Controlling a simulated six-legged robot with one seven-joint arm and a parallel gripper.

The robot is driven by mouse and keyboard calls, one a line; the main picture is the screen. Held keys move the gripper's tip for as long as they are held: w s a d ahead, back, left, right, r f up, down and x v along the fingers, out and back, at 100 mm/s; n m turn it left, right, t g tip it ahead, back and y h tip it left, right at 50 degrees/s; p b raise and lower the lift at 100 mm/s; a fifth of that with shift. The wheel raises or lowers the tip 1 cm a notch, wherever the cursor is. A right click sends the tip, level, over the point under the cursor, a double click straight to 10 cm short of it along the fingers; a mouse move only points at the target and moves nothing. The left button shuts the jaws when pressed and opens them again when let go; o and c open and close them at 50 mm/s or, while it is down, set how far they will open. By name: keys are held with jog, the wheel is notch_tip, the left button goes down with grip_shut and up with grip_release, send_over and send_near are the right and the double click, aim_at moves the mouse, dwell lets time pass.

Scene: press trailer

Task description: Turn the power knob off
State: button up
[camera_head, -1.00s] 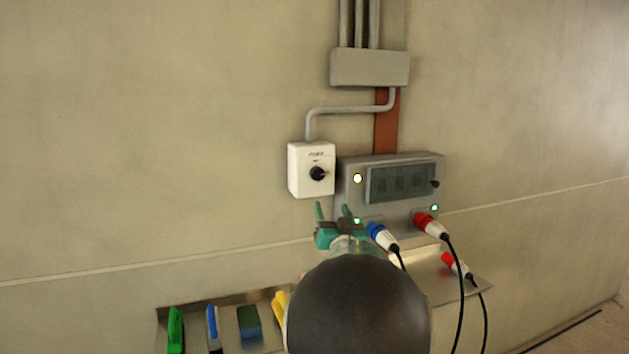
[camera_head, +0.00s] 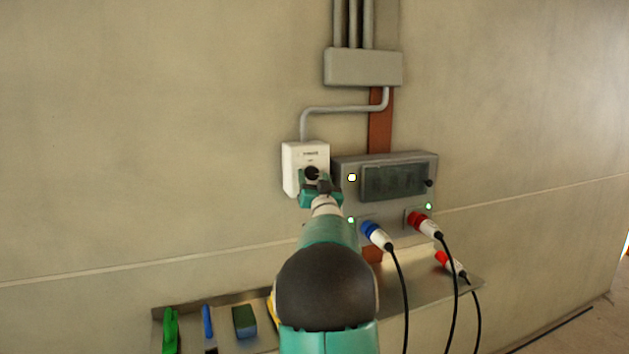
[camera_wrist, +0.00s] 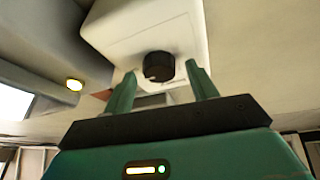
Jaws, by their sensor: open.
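The power knob (camera_head: 311,173) is a black round knob on the front of a white box (camera_head: 291,167) on the wall. In the wrist view the knob (camera_wrist: 158,66) shows between the two green fingers of my gripper (camera_wrist: 161,88), with a gap on each side. My gripper (camera_head: 320,184) is open, at the lower front of the white box in the head view, and partly covers it. Whether the fingertips reach past the knob's face cannot be told.
A grey panel (camera_head: 343,202) with a dark display and lit lamps is right of the box. A metal shelf (camera_head: 425,285) holds several coloured tools. The wall left of the box is bare.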

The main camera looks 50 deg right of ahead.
jog(key=c, duration=1)
